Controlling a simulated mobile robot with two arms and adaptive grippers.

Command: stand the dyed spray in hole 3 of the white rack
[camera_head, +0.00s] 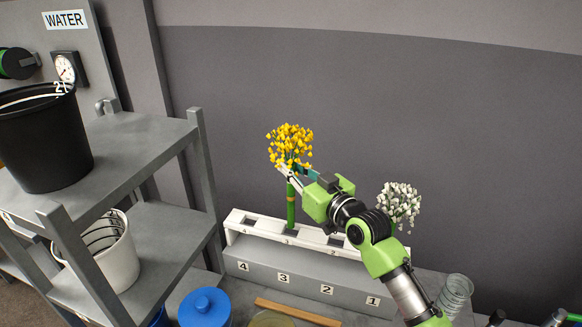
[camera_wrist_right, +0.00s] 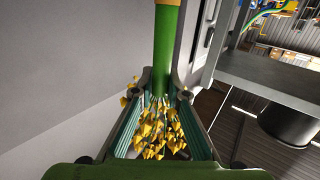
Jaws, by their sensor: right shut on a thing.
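The yellow spray (camera_head: 291,147), with a thick green stem (camera_head: 291,206), stands upright at the white rack (camera_head: 262,231). Its lower end is at hole 3; I cannot tell whether it is inside the hole or just above it. My right gripper (camera_head: 290,172) is shut on the spray just below the blossoms. In the right wrist view the green stem (camera_wrist_right: 168,45) runs between the fingertips (camera_wrist_right: 163,88), with yellow blossoms (camera_wrist_right: 158,132) between the fingers. Hole 4 (camera_head: 250,221) looks empty. Hole 2 is partly hidden by my right arm. My left gripper is out of view.
A white spray (camera_head: 402,200) stands behind my right arm at the rack's right end. A grey step (camera_head: 262,264) numbered 4 to 1 is in front. A shelf (camera_head: 150,140) with a black bucket (camera_head: 45,145) stands left. A blue container (camera_head: 204,308) and glass jar (camera_head: 455,292) are nearer.

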